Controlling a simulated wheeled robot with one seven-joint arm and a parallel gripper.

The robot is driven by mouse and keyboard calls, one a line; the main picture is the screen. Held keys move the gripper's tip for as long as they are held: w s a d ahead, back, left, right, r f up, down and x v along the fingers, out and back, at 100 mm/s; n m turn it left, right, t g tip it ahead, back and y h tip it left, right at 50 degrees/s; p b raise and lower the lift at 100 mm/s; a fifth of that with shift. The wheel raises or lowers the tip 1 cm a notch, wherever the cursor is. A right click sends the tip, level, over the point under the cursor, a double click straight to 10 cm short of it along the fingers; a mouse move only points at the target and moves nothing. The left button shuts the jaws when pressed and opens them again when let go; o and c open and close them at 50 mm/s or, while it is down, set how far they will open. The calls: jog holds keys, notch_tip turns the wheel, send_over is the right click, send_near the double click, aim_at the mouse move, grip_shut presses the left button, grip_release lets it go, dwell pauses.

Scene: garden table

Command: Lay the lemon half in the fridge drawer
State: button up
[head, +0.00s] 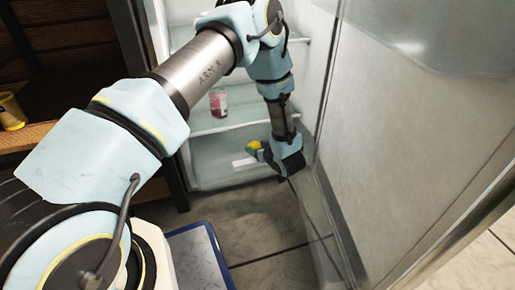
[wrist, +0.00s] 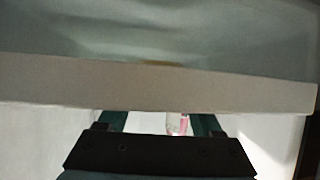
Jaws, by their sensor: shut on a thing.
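The lemon half (head: 254,145) shows as a small yellow shape at the tip of my gripper (head: 258,152) in the head view. My gripper is shut on it, low inside the open fridge. The fridge drawer (head: 210,165) is the clear bin at the bottom of the fridge; the gripper is in front of or over its right part, and I cannot tell which. In the wrist view, a pale edge (wrist: 160,85) crosses in front of the fingers and hides the fingertips and the lemon half. Only a faint yellow smear shows above this edge.
A pink and white can (head: 218,102) stands on the glass shelf (head: 225,123) above the drawer. The open fridge door (head: 420,130) stands close on the right of my arm. A wooden shelf with a yellow container (head: 12,112) is at left.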

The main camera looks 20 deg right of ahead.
jog(key=shift+s+a+f, duration=0.1)
jog(key=shift+s+f, duration=0.05)
jog(key=shift+f, duration=0.4)
jog(key=o, duration=1.4)
jog(key=shift+s+f, duration=0.1)
jog(key=shift+f, duration=0.05)
jog(key=shift+c, duration=0.2)
jog(key=shift+a, duration=0.15)
jog(key=shift+r, duration=0.2)
jog(key=shift+w+d+r+p+v, duration=0.15)
jog(key=shift+p+v, duration=0.7)
jog(key=shift+v, duration=1.2)
jog(key=shift+w+r+p+v, duration=0.2)
jog(key=shift+p+v, duration=0.6)
jog(key=shift+v, duration=1.3)
jog(key=shift+s+d+r+p+v, duration=0.1)
jog(key=shift+r+p+v, duration=0.15)
jog(key=shift+p+v, duration=1.2)
